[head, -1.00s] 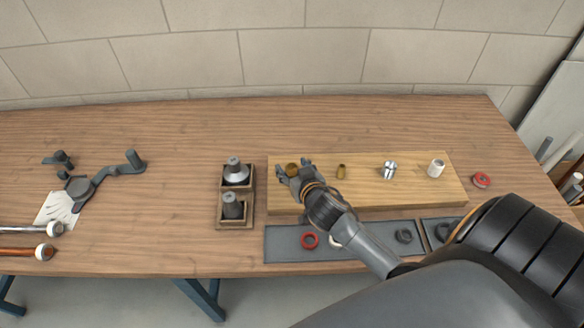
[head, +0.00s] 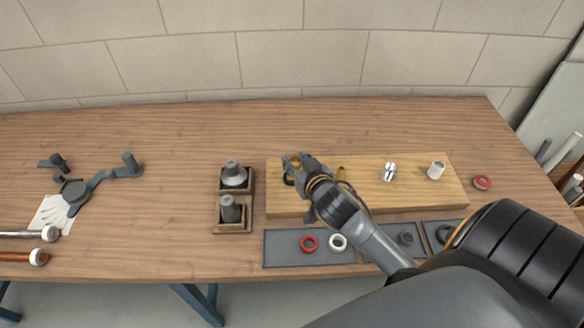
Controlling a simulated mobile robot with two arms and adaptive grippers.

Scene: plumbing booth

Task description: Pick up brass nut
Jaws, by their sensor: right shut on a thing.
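The brass nut (head: 294,161) is at the left end of the wooden board, partly hidden by my right gripper. My right gripper (head: 292,170) is shut on the brass nut, with its fingers around it. I cannot tell whether the nut is touching the board or held just above it. A smaller brass piece (head: 341,172) stands on the board, partly hidden behind my right wrist. My left gripper is not in view.
The wooden board (head: 420,190) also holds a chrome fitting (head: 389,172) and a white fitting (head: 436,170).

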